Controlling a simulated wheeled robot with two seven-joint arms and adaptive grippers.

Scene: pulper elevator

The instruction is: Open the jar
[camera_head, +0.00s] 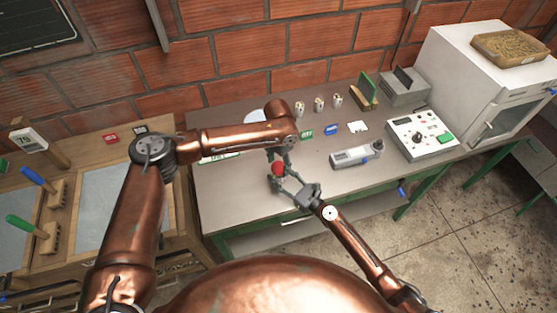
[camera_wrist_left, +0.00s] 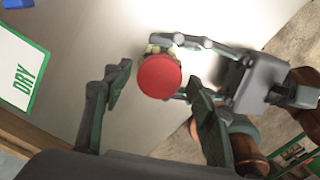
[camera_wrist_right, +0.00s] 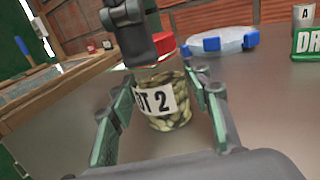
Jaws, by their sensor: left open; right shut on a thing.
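The jar (camera_wrist_right: 172,112) is clear glass with pale green beans and a white label that reads "OT 2", its first part cut off. It stands upright and my right gripper (camera_wrist_right: 160,88) is shut around its body. Its round red lid (camera_wrist_left: 159,76) is on top and faces the left wrist camera; it also shows in the head view (camera_head: 278,168). My left gripper (camera_wrist_left: 158,82) is open, with one finger on each side of the lid and visible gaps to it. In the right wrist view, the left gripper (camera_wrist_right: 132,22) hides part of the lid.
The grey bench (camera_head: 235,190) holds several small tins (camera_head: 319,104) at the back, a grey device (camera_head: 357,154) and a white control box (camera_head: 422,136) to the right. A white dish with blue clips (camera_wrist_right: 222,40) lies behind the jar. A wooden table (camera_head: 105,210) adjoins on the left.

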